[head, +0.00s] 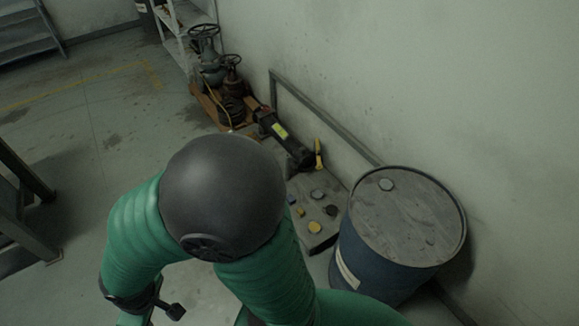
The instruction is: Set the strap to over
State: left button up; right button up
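I cannot make out a strap for certain. Gate valves with round handwheels (206,62) stand in a rust-orange frame or pallet (218,108) at the upper middle. A thin yellow line, perhaps a hose or cord, hangs beside them; I cannot tell whether it is a strap. A dark ball-shaped joint and green sleeves of my own arm fill the lower middle and hide the floor behind them. Neither gripper can be made out. A dark clamp-like part with a knob shows at the bottom left by the sleeve, and I cannot tell what it is.
A blue drum (375,250) with a grey lid stands at right by the wall. A low grey board (328,222) with small round pieces lies beside it. A black device with a yellow label (279,130) lies behind. Shelving stands at the back. Left floor is mostly clear.

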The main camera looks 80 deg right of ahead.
aim_at(317, 141)
jog(key=z, duration=3.15)
jog(key=i+j+z, duration=0.15)
jog(key=z, duration=0.25)
jog(key=i+j+z, duration=0.1)
jog(key=z, duration=0.3)
jog(key=j+z, duration=0.35)
jog(key=i+j+z, duration=0.1)
jog(key=z, duration=0.3)
jog(key=j+z, duration=0.45)
jog(key=j, duration=2.2)
